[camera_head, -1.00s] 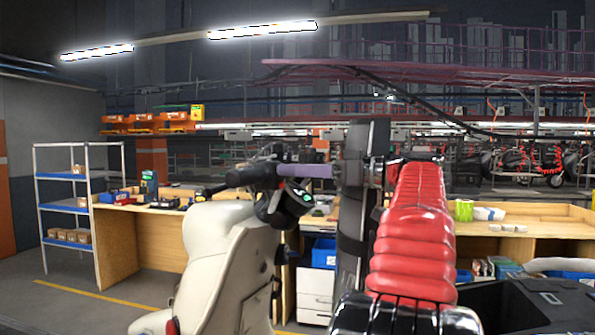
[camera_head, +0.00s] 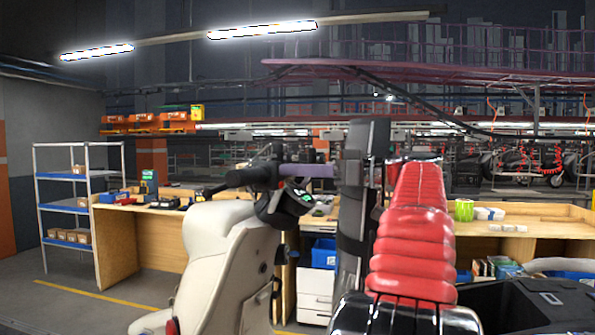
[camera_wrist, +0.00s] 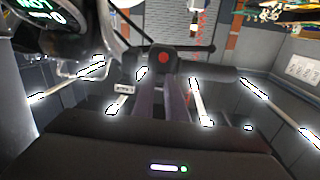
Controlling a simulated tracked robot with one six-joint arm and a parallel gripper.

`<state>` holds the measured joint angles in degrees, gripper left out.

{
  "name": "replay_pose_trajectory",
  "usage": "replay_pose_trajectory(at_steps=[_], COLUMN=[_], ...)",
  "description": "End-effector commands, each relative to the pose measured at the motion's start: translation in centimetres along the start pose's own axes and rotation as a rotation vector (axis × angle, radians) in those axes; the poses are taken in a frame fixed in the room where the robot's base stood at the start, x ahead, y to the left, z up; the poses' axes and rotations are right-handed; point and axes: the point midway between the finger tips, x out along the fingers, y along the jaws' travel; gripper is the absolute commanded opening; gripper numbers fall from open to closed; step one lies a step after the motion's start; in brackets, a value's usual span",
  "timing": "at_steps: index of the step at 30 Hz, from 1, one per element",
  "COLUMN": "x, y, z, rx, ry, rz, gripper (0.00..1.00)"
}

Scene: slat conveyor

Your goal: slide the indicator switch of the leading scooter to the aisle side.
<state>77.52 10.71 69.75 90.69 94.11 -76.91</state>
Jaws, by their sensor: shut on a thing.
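The leading scooter is cream, and its body (camera_head: 225,250) stands left of centre in the head view. Its dark handlebar grip (camera_head: 248,178) points left, and its lit round display (camera_head: 297,197) sits below my gripper. My gripper (camera_head: 290,171) has purple fingers and reaches left to the handlebar. In the wrist view the fingers (camera_wrist: 160,95) run to a black switch block (camera_wrist: 163,58) with a red button, next to the dark grip (camera_wrist: 212,75). The fingers are shut at this block; the small indicator switch between the tips is hidden. The display (camera_wrist: 40,18) shows at the top left.
Wooden workbenches (camera_head: 145,240) with tools are behind the scooter, and a blue-shelved rack (camera_head: 68,208) is at the far left. Floor is free at the left, by a yellow line (camera_head: 100,293).

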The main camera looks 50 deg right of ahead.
Motion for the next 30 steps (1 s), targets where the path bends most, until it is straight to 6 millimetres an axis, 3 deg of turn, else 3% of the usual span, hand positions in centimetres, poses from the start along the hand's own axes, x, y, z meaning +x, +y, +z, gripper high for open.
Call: replay_pose_trajectory(at_steps=[21, 22, 30], x=[0.0, 0.0, 0.0], y=[-1.5, -1.5, -1.4], z=[0.0, 0.0, 0.0], rx=[-0.001, -0.001, -0.001], ry=[-0.001, -0.002, -0.001], rz=[-0.004, -0.005, -0.002], gripper=[0.00, 0.14, 0.31])
